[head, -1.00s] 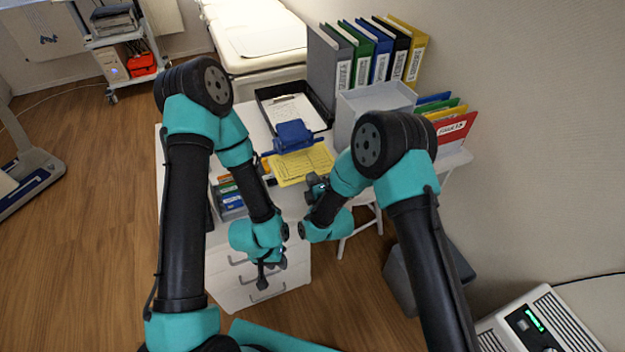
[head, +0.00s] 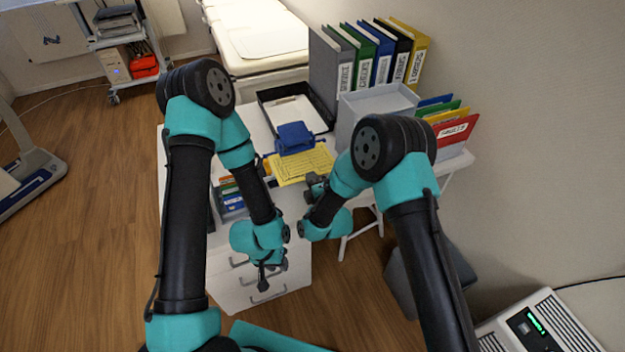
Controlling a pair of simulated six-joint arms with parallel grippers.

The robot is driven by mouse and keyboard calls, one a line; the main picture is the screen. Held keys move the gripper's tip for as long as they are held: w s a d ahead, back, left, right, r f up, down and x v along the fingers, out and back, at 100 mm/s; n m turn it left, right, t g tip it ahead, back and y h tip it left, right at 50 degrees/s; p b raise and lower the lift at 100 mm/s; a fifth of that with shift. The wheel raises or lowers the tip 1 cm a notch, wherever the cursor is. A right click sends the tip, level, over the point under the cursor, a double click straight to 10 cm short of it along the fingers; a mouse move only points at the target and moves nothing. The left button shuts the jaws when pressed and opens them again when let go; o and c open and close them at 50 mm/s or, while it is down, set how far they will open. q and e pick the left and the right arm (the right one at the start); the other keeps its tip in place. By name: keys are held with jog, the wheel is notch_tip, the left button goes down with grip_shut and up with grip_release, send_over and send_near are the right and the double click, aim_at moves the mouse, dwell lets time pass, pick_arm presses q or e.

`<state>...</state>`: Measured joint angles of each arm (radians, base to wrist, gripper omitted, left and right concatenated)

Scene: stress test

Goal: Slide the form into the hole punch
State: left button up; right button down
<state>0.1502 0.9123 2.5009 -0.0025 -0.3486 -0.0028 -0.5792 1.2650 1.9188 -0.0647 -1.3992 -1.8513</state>
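The yellow form (head: 305,166) lies flat-looking on the white desk. Its far edge meets the front of the blue hole punch (head: 294,136); I cannot tell how far it reaches into the slot. My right gripper (head: 315,186) is at the form's near right edge, partly hidden by my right arm. I cannot tell whether its fingers are closed on the paper. My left gripper (head: 268,278) hangs low in front of the desk drawers, away from the form and the punch, with no object visible in it. Its finger opening is too small to judge.
A black tray with a clipboard (head: 290,113) lies behind the punch. A grey organiser (head: 375,103) stands to the right, with upright binders (head: 365,60) behind it. A box of coloured cards (head: 230,200) sits at the left, near my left arm.

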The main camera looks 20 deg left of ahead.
jog(key=c, duration=1.3)
grip_release()
jog(key=v, duration=1.7)
jog(key=shift+s, duration=0.2)
jog(key=shift+d, duration=0.1)
jog(key=d+f+m+g+h, duration=0.3)
jog(key=d+f+m, duration=0.2)
jog(key=d+m, duration=0.3)
jog(key=d+f+m+g+h, duration=0.3)
jog(key=d+f+m, duration=0.25)
jog(key=d, duration=0.35)
jog(key=s+d+f+m+g, duration=0.1)
jog(key=s+d+m+g, duration=0.1)
jog(key=s+d+m, duration=0.1)
jog(key=s+d+m+g+h, duration=0.1)
jog(key=s+d+m+g, duration=0.1)
jog(key=s+d+m, duration=0.2)
jog(key=s+d+f+m+g, duration=0.1)
jog(key=s+d+m+g, duration=0.2)
jog(key=d+m, duration=0.3)
jog(key=shift+s+d+f+m, duration=0.1)
jog(key=shift+s+f+m, duration=0.1)
jog(key=shift+s+m, duration=0.15)
jog(key=shift+s+d+f+m, duration=0.15)
jog(key=shift+s+m, duration=0.05)
jog(key=shift+s, duration=0.2)
